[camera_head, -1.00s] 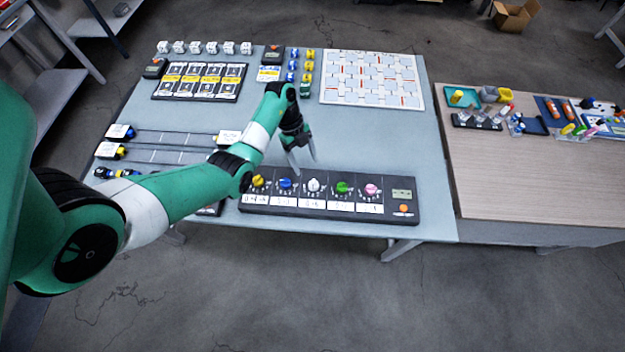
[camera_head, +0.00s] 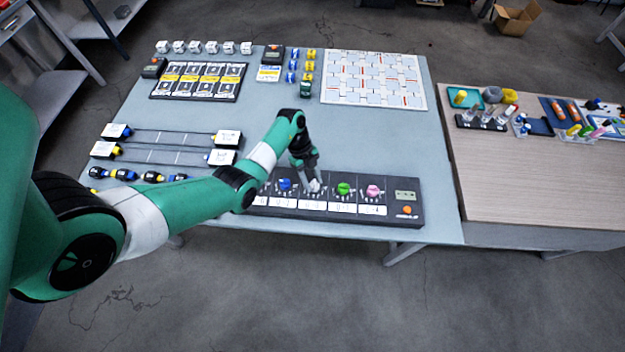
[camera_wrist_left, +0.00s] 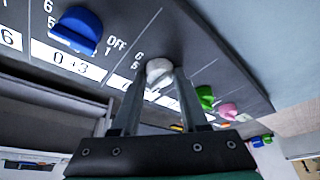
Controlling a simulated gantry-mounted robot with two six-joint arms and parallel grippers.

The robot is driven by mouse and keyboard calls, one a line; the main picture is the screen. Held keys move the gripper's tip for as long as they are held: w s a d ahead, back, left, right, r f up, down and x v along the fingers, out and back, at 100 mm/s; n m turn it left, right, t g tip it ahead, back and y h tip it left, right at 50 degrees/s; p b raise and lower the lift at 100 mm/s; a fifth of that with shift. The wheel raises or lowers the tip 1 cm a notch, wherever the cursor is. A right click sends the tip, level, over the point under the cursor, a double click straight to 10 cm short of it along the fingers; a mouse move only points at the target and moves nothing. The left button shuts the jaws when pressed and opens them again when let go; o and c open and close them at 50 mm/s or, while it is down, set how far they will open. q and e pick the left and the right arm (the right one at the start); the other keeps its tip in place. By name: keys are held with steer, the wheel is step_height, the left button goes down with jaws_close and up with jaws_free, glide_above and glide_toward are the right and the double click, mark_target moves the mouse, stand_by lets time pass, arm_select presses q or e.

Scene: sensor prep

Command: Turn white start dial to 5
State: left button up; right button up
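The white start dial (camera_wrist_left: 159,71) sits in the middle of the dark dial panel (camera_head: 412,214), between the blue dial (camera_head: 285,184) and the green dial (camera_head: 343,188). I cannot tell whether the fingers press on the dial. The dial's pointer direction is not clear. My right gripper is not in view.
The pink dial (camera_head: 374,191) and a small display with an orange button (camera_head: 407,210) are to the right on the panel. My arm hides the panel's left end. Two slider tracks (camera_head: 170,137) lie at the left.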

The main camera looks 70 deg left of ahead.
arm_select(q)
jaws_close()
